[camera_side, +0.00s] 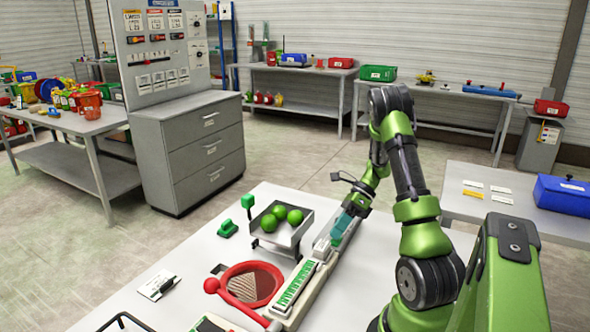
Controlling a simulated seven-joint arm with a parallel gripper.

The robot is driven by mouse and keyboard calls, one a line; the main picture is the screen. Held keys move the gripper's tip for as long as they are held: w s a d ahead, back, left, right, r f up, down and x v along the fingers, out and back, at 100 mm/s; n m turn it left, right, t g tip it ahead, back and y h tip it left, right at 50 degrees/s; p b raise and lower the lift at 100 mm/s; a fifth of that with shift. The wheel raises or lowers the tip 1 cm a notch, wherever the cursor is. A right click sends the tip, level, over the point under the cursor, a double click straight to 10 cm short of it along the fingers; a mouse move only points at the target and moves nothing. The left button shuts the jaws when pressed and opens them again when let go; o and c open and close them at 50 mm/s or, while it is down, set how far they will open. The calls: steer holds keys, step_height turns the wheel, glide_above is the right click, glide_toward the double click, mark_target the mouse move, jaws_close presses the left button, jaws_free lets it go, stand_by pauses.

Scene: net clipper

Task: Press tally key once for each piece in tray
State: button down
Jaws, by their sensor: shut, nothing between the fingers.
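A grey tray (272,240) stands raised on the white table and holds three green round pieces (268,223). To its right is a long pale device (308,291) with a green row of marked segments (294,285). My gripper (338,238), with teal fingers, is shut and empty, low at the far end of this device. I cannot tell whether the fingertips touch it. I cannot make out the tally key clearly; the gripper covers part of the device's far end.
A red-rimmed net hoop (224,275) lies left of the device. A small green object (227,229) and a green-topped post (248,201) stand left of the tray. A white card with a dark clip (157,285) lies at the left table edge.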

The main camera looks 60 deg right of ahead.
steer(key=shift+r, duration=0.9)
steer(key=shift+r, duration=2.5)
stand_by(0.7)
step_height(320, 180, up, 4)
steer(key=shift+f, duration=0.1)
steer(key=shift+f, duration=4.45)
